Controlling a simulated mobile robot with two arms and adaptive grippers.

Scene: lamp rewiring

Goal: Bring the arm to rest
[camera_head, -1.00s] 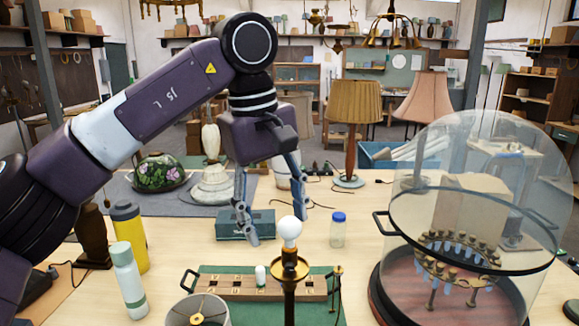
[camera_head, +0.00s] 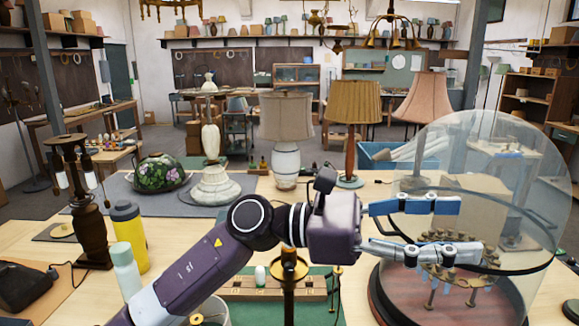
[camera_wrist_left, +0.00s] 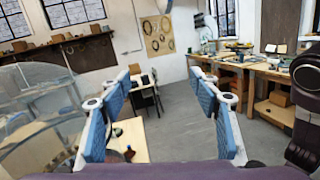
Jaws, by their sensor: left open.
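My left gripper (camera_head: 470,228) is open and empty. Its fingers point right and overlap the glass dome (camera_head: 540,150) in the head view; whether they touch it I cannot tell. In the left wrist view the fingers (camera_wrist_left: 160,78) are spread wide, with floor and distant furniture between them. The dome shows at the left of that view (camera_wrist_left: 30,125). The stand's bulb, the teal box and the blue-capped jar do not show now. My right gripper is not in view.
A yellow bottle (camera_head: 130,237) and a pale green bottle (camera_head: 124,272) stand at the left. A wooden holder (camera_head: 245,287) lies on a green mat (camera_head: 318,312). Lamps, including a pleated one (camera_head: 352,102), stand behind. The grey mat (camera_head: 115,200) has free room.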

